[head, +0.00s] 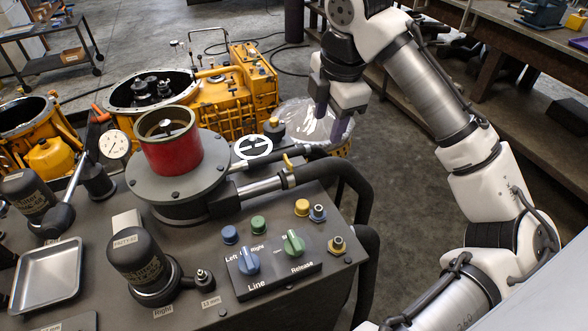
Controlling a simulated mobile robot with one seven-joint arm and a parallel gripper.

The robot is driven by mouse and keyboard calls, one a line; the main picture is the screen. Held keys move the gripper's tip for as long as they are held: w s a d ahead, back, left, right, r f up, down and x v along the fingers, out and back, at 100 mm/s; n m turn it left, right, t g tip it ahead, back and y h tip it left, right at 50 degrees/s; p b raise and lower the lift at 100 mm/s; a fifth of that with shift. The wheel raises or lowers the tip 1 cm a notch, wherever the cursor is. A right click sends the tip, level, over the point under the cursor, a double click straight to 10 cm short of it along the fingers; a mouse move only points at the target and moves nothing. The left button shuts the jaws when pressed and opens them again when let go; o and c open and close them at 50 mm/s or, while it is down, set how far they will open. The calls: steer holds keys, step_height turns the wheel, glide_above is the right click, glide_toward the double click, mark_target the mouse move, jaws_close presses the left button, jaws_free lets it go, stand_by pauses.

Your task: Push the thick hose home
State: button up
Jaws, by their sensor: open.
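A thick black hose (345,172) arches over the right edge of the dark bench and bends down beside it. Its near end meets a metal pipe stub (262,187) on the side of the red-topped housing (172,150). A yellow clamp piece (288,164) stands at that joint. How far the hose sits on the stub I cannot tell. My gripper (329,122) is open and points down, above and behind the hose, apart from it. Its fingers look empty.
A control box with a blue knob (248,261) and a green knob (293,243) stands in front of the hose. Clear plastic wrap (297,121) lies behind my gripper. A yellow transmission case (240,95) stands at the back. Another black hose (369,262) hangs at the bench's right edge.

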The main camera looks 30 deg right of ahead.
mark_target(314, 165)
steer(key=w+f, duration=0.1)
steer(key=f, duration=0.4)
steer(key=w+f, duration=0.1)
steer(key=f, duration=0.4)
steer(key=w+f, duration=0.1)
steer(key=f, duration=0.4)
steer(key=shift+w+f, duration=0.15)
jaws_close()
steer(key=shift+w+a, duration=0.15)
